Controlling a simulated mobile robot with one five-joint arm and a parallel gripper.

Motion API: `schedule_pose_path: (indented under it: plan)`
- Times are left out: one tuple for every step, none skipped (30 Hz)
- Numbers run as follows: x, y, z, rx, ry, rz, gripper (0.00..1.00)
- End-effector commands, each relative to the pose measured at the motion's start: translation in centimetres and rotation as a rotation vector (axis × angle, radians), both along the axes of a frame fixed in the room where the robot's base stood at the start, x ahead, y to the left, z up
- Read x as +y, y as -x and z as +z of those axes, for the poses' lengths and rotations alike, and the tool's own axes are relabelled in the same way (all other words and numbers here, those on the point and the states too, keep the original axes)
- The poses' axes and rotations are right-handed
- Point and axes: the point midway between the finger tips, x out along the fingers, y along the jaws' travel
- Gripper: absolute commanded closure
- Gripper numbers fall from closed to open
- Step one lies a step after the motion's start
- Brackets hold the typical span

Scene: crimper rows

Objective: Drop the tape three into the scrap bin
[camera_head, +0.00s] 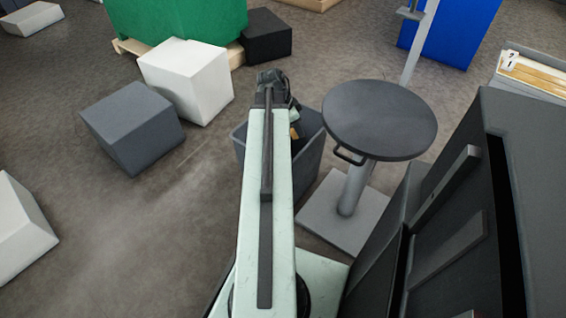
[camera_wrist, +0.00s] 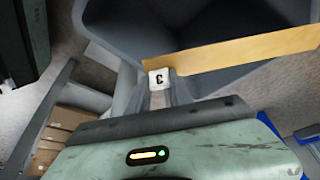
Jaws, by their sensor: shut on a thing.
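Tape three is a long flat tan strip (camera_wrist: 250,52) with a white tag marked 3 (camera_wrist: 160,78), upside down in the wrist view. My gripper (camera_wrist: 160,97) is shut on it at the tag end, and the strip reaches out to the right. The scrap bin (camera_head: 311,165) is a dark grey open container under the end of my arm in the head view. Its dark inside fills much of the wrist view behind the strip. A small tan bit of the strip (camera_head: 295,131) shows over the bin opening in the head view. My arm hides part of the bin.
A round dark stool-like table (camera_head: 380,118) on a grey post stands close to the right of the bin. A dark cabinet (camera_head: 450,230) is at the right. White (camera_head: 186,80) and grey (camera_head: 133,125) blocks lie left. Bare floor lies between them and my arm.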

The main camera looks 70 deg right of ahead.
Motion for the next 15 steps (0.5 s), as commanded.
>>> schedule_pose_path:
  plan:
    - [0.0, 0.0, -1.6, 0.0, 0.0, 0.0, 1.0]
    - [0.0, 0.0, -2.0, 0.0, 0.0, 0.0, 1.0]
    - [0.0, 0.0, -2.5, 0.0, 0.0, 0.0, 1.0]
    - [0.0, 0.0, -2.9, 0.0, 0.0, 0.001, 1.0]
    - [0.0, 0.0, -3.2, 0.0, 0.0, 0.001, 1.0]
    - [0.0, 0.0, -3.4, 0.0, 0.0, 0.001, 1.0]
    - [0.0, 0.0, -3.5, 0.0, 0.0, 0.001, 1.0]
    - [0.0, 0.0, -3.6, 0.0, 0.0, 0.001, 1.0]
    - [0.0, 0.0, -3.6, 0.0, 0.0, 0.001, 1.0]
    - [0.0, 0.0, -3.5, 0.0, 0.0, 0.001, 1.0]
    - [0.0, 0.0, -3.4, 0.0, 0.0, 0.001, 1.0]
    - [0.0, 0.0, -3.4, 0.0, 0.0, 0.0, 1.0]
    - [0.0, 0.0, -3.3, 0.0, 0.0, 0.0, 1.0]
    - [0.0, 0.0, -3.3, 0.0, 0.0, 0.0, 1.0]
    - [0.0, 0.0, -3.3, 0.0, 0.0, 0.0, 1.0]
